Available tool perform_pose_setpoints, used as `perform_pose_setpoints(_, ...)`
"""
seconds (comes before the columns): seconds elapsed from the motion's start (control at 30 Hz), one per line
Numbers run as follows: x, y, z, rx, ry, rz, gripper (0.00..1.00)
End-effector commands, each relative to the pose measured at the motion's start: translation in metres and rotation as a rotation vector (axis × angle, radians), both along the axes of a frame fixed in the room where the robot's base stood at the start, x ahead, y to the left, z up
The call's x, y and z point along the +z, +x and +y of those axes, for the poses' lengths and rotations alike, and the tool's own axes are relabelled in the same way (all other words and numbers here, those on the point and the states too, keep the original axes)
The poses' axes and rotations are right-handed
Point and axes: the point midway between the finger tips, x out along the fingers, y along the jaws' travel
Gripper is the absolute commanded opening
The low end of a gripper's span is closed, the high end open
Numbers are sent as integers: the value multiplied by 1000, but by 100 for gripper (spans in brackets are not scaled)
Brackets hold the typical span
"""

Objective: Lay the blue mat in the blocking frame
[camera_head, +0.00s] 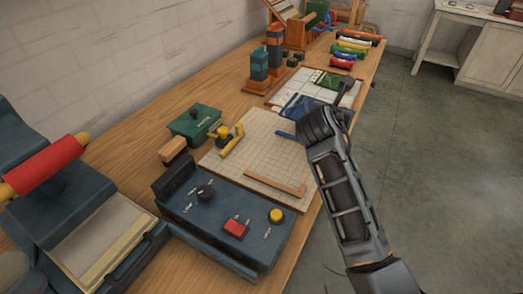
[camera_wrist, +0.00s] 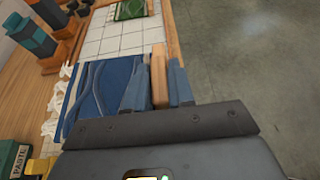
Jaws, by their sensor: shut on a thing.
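The blue mat (camera_wrist: 95,85), with wavy lines and white tassels along its left edge, shows in the wrist view. It also shows in the head view (camera_head: 297,106), partly behind my arm. My gripper (camera_wrist: 157,72) is shut on a wooden strip at the mat's right side; the mat extends left from it. In the head view my gripper (camera_head: 343,101) is mostly hidden by my wrist. The blocking frame, a white gridded board (camera_wrist: 113,43) with a wooden edge, lies just beyond the mat. I cannot tell whether the mat touches the board.
A green patterned piece (camera_wrist: 131,9) lies at the board's far part. Blue-and-orange stacked blocks (camera_head: 260,65) stand left of it. A beige gridded board (camera_head: 250,150), a green box (camera_head: 194,123) and a blue control box (camera_head: 225,215) are nearer. Open floor lies right of the bench.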

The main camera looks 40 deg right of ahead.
Motion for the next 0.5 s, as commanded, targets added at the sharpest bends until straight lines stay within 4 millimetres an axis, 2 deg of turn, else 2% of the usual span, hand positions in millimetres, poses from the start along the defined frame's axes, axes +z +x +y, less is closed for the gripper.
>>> perform_pose_setpoints(0.17, -8, -1, 12, 3, 0, 2, 0)
perform_pose_setpoints(0.5, -49, -7, 81, 5, 0, 4, 0)
